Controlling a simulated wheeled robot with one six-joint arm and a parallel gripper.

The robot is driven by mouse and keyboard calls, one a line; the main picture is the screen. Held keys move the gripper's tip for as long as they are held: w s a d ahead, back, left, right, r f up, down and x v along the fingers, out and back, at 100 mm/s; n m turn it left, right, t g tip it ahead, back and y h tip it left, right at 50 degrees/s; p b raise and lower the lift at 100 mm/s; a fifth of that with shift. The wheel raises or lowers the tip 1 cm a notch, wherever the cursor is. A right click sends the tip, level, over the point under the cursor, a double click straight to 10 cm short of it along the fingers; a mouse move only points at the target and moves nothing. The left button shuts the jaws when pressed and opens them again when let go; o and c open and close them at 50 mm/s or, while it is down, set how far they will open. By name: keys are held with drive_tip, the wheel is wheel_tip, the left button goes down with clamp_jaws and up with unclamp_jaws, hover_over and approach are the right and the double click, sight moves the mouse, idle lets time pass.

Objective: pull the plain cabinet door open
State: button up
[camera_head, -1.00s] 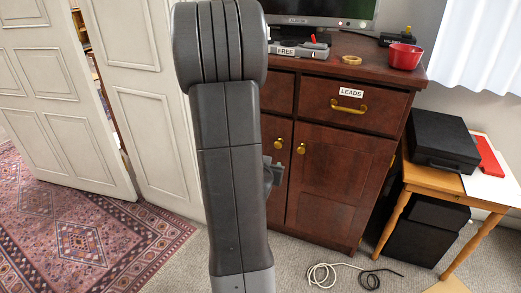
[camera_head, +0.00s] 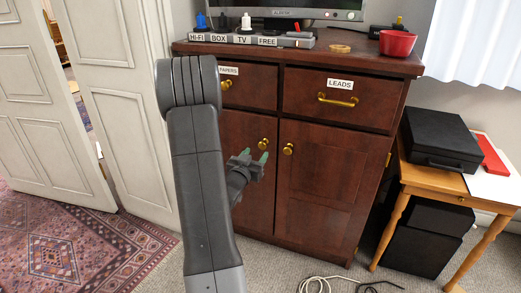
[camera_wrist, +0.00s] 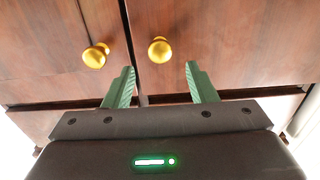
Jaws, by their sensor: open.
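The dark red wooden cabinet has two unlabelled lower doors, left (camera_head: 245,185) and right (camera_head: 318,190). Both are shut. Each has a round brass knob near the centre seam: left knob (camera_head: 263,144), right knob (camera_head: 288,149). My gripper (camera_head: 256,156) is open and empty in front of the doors, nearest the left knob in the head view. In the wrist view my green fingers (camera_wrist: 160,66) point at the doors. One knob (camera_wrist: 160,50) lies just beyond the gap between the fingertips; the other (camera_wrist: 96,56) is outside it. Neither knob appears gripped.
Two drawers sit above, one labelled LEADS (camera_head: 340,105). A labelled strip (camera_head: 240,39), a screen and a red bowl (camera_head: 397,43) are on top. A small wooden table (camera_head: 430,186) with a black case stands right. A pale cable (camera_head: 325,282) lies on the carpet in front.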

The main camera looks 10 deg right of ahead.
sight(262, 146)
drive_tip(key=x, duration=0.6)
drive_tip(key=shift+b, duration=0.4)
drive_tip(key=shift+s, duration=0.1)
clamp_jaws()
